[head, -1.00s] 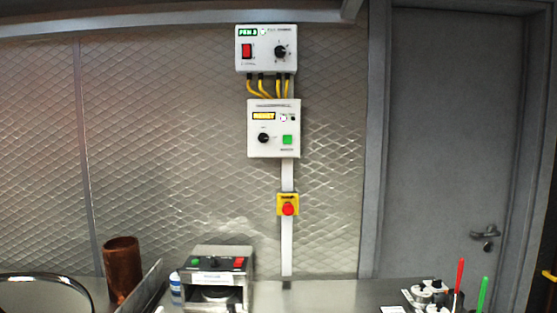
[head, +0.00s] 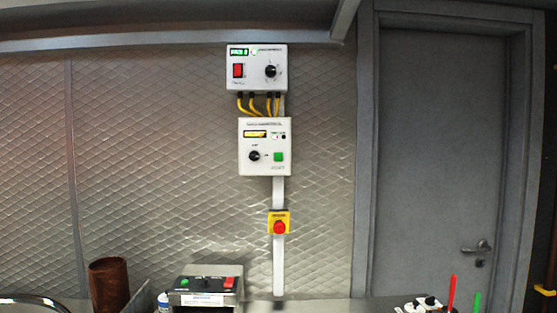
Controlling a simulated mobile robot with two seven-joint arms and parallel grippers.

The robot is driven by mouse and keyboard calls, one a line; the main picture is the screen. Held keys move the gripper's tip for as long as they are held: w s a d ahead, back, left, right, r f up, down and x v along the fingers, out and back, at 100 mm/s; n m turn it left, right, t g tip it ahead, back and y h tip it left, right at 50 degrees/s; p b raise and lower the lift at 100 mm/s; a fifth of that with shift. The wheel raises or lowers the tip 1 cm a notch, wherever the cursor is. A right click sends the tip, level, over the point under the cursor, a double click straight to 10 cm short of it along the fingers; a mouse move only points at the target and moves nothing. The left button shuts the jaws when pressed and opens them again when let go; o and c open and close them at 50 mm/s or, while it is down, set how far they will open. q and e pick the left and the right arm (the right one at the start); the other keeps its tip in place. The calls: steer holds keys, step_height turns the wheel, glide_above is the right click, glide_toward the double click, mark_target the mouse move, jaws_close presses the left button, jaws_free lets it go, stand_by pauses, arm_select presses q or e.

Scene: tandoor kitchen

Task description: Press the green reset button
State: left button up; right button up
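The lettering near the button is too small to read. Neither of my grippers shows in the head view.
An upper white box (head: 257,54) with a red switch is joined by yellow cables. A red emergency button (head: 279,227) is below. A counter holds a steel appliance (head: 208,286), a copper cylinder (head: 109,284) and red and green sticks. A grey door (head: 440,150) stands right.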

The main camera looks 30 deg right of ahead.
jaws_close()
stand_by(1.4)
